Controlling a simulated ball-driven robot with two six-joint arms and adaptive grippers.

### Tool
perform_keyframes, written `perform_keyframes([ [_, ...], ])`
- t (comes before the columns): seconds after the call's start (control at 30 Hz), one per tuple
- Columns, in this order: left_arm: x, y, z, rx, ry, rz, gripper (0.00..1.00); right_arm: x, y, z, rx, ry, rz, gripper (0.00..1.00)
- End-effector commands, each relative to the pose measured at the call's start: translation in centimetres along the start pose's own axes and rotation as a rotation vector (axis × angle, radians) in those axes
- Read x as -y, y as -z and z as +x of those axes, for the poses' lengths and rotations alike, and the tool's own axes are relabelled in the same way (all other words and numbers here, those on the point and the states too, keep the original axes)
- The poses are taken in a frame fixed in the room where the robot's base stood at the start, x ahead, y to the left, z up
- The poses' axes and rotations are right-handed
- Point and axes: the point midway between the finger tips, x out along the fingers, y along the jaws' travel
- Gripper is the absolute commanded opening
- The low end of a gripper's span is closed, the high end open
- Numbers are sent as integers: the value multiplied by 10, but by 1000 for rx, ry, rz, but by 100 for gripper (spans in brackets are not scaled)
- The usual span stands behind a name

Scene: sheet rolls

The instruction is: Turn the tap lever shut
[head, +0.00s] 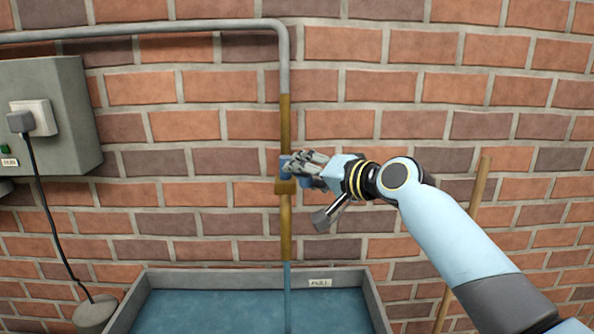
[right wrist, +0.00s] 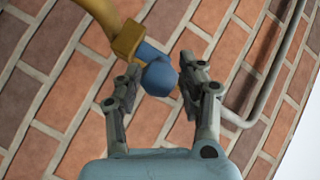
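The tap is a brass vertical pipe (head: 285,235) on the brick wall with a brass valve block (right wrist: 127,40) and a blue lever (right wrist: 160,76). My right gripper (head: 301,165) is at the lever, coming from the right. In the right wrist view, the fingers of my right gripper (right wrist: 160,82) are on either side of the blue lever's end, with narrow gaps showing; the gripper looks open. The fingers partly hide the lever in the head view. Water (head: 287,292) runs from the pipe's lower end. My left gripper is out of view.
A grey-rimmed basin (head: 141,294) holding blue water stands below the tap. A grey electrical box (head: 70,105) with a plug and black cable is at the left. A wooden pole (head: 481,190) leans at the wall behind my right arm.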

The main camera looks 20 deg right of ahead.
Motion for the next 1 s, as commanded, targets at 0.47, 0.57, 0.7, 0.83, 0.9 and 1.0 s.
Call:
perform_keyframes([
  [0.47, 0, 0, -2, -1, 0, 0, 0, 0, 0, 24, 0, -1, -1, 40],
  [0.57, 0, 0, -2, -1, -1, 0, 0, -1, 0, 24, 0, -1, -1, 32],
  [0.7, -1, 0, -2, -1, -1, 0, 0, -1, 0, 24, 0, -1, -1, 14],
  [0.83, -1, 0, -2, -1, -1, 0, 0, -1, 0, 24, 0, -1, -1, 0],
  [0.9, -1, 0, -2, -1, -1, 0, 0, -1, 0, 24, 0, -1, -1, 0],
  [1.0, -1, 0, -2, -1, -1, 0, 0, -1, 0, 24, 0, -2, -1, 0],
])
